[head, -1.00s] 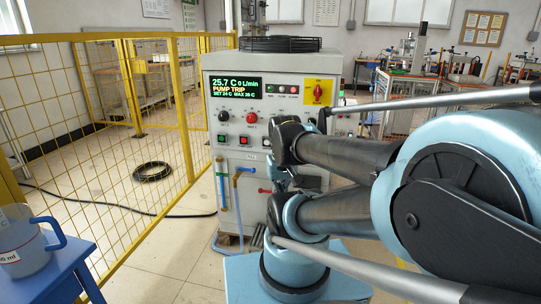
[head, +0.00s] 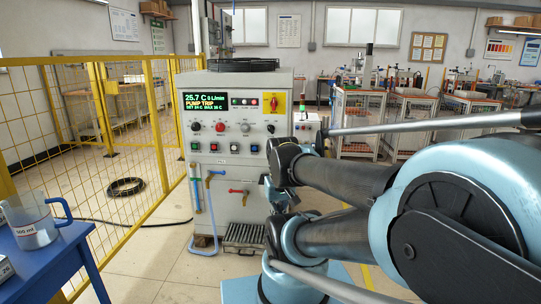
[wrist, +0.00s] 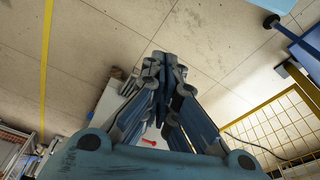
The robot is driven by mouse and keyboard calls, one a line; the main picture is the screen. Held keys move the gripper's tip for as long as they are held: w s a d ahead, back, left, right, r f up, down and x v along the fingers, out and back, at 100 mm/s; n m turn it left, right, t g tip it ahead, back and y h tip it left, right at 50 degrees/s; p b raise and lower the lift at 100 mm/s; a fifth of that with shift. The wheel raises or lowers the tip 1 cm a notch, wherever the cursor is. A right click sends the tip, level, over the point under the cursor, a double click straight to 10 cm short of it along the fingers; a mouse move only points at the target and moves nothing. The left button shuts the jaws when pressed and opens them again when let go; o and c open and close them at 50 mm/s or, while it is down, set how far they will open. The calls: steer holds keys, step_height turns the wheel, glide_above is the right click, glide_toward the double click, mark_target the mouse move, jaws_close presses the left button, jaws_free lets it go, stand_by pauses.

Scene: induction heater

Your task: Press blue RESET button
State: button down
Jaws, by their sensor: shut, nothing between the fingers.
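The control cabinet (head: 240,190) stands ahead in the head view, with a green-lettered display (head: 217,103) reading "25.7 C 0 L/min, PUMP TRIP". Below it are knobs and a lower row of small square buttons, including a green one (head: 194,146) and a red one (head: 214,147). My gripper (wrist: 163,62) is shut and empty in the wrist view, above the tiled floor. In the head view my arm hides its fingertips. I see no contact with the panel.
A yellow mesh fence (head: 105,150) runs along the left. A blue table (head: 50,262) with a measuring jug (head: 36,230) stands at near left. A coiled black hose (head: 126,187) lies behind the fence. Workbenches stand behind at right.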

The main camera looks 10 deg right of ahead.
mark_target(255, 148)
steer(key=shift+s, duration=0.35)
steer(key=w+r+n+t, duration=0.1)
steer(key=w+r+t, duration=0.15)
steer(key=w, duration=0.95)
steer(key=w+r+n+t, duration=0.1)
steer(key=w+r, duration=0.3)
steer(key=w, duration=0.8)
steer(key=w+f+t, duration=0.2)
steer(key=w+f, duration=0.1)
steer(key=w, duration=1)
steer(key=w+f+n+t, duration=0.1)
steer(key=w+f, duration=0.2)
steer(key=w, duration=1)
steer(key=shift+a+f+n+t, duration=0.25)
steer(key=shift+a+n+t, duration=0.05)
steer(key=shift+t, duration=0.05)
steer(key=shift+w+d, duration=0.45)
steer(key=shift+w, duration=0.95)
steer(key=shift+w+d, duration=0.45)
steer(key=shift+w, duration=0.9)
steer(key=shift+w+d, duration=0.45)
steer(key=shift+w, duration=0.95)
